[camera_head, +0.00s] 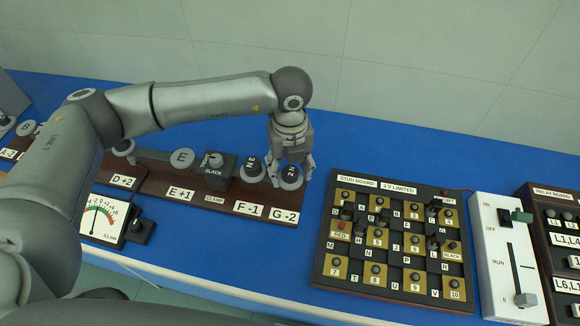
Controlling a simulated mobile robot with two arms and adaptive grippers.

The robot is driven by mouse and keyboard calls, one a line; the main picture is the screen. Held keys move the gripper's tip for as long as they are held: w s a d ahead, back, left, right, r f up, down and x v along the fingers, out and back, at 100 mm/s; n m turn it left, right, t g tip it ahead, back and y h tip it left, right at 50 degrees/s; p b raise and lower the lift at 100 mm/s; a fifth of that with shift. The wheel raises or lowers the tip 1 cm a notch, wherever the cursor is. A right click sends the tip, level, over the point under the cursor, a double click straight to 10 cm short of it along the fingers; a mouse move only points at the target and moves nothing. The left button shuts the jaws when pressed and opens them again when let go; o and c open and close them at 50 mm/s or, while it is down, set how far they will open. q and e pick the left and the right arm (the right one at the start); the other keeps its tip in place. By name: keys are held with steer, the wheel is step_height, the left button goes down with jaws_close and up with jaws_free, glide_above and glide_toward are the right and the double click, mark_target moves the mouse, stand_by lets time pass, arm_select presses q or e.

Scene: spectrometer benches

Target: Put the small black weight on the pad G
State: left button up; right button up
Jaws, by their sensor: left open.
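The small black weight marked 2N (291,174) is on the round grey pad G (291,184), above the label G-2. My left gripper (291,168) points down right over this weight, its fingers open on either side of it. I cannot tell whether the fingers touch it. The far side of the weight and part of the pad are hidden by the gripper. A second black weight marked 3N (251,167) stands on the pad to the left, above the label F-1. My right gripper is not in view.
A clamp block (219,165) marked tight and slack stands left of the 3N weight. A bare pad E (182,158) and a dial meter (104,218) are farther left. A stud board (420,208) and a white switch box (507,250) stand to the right. Blue bench is clear between.

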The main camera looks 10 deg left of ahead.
mark_target(290, 171)
arm_select(q)
steer(key=shift+r, duration=0.25)
step_height(290, 171, up, 12)
steer(key=b, duration=0.3)
steer(key=shift+f, duration=0.1)
